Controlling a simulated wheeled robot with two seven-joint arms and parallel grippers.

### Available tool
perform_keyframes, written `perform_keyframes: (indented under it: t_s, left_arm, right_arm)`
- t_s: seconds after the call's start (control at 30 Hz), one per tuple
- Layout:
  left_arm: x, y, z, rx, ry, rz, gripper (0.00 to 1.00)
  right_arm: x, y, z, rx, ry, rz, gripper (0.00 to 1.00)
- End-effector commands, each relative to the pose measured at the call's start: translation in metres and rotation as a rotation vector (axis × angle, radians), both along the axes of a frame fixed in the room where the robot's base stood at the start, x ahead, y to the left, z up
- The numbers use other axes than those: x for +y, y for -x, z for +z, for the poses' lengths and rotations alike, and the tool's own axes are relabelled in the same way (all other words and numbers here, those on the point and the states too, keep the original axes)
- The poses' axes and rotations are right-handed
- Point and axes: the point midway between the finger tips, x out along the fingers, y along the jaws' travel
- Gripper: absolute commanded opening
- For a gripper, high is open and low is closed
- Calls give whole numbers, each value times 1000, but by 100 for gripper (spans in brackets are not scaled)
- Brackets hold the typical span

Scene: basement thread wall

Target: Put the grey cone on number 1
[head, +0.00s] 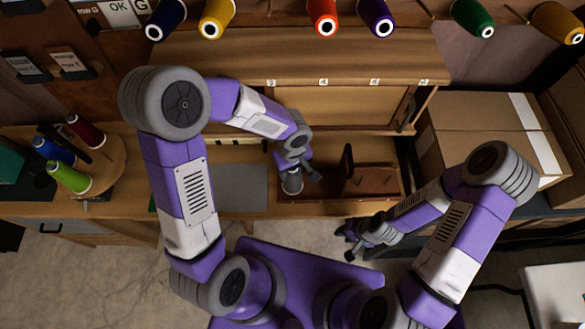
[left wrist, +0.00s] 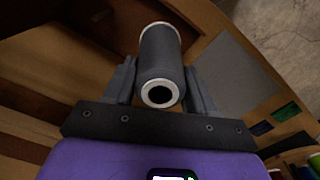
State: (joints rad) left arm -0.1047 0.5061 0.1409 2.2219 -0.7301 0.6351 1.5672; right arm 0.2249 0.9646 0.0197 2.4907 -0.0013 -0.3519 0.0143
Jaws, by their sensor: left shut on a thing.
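The grey cone (head: 291,185) of thread is between the fingers of my left gripper (head: 298,174), over the left end of a brown wooden tray (head: 330,207). In the left wrist view the dark grey cone (left wrist: 162,55), with pale ends, lies between both fingers (left wrist: 160,80), its open end towards the camera. My left gripper is shut on it. Small white number labels (head: 323,82) run along the shelf edge; their digits are too small to read surely.
Several coloured cones, including a red one (head: 322,18), hang along the top. A round wooden stand (head: 100,165) at left holds more cones. Cardboard boxes (head: 480,140) stand at right. A grey mat (head: 240,185) lies left of the tray. The shelf front (head: 330,103) spans the back.

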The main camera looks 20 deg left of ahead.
Motion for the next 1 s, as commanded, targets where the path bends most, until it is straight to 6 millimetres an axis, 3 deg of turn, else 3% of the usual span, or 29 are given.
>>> perform_keyframes:
  t_s: [0.03, 0.23, 0.57, 1.0]
  left_arm:
    - [0, 0, 1, -1, 1, 0, 57]
    - [0, 0, 1, -1, 1, 0, 85]
    - [0, 0, 5, -2, -1, 0, 85]
    - [0, -1, 70, -3, 0, 1, 85]
  right_arm:
    - [0, 0, 0, 0, 0, 0, 34]
    - [0, 0, 1, 0, 0, 0, 34]
    - [0, 0, 2, 0, 0, 0, 34]
    - [0, 0, 16, 0, 0, 0, 34]
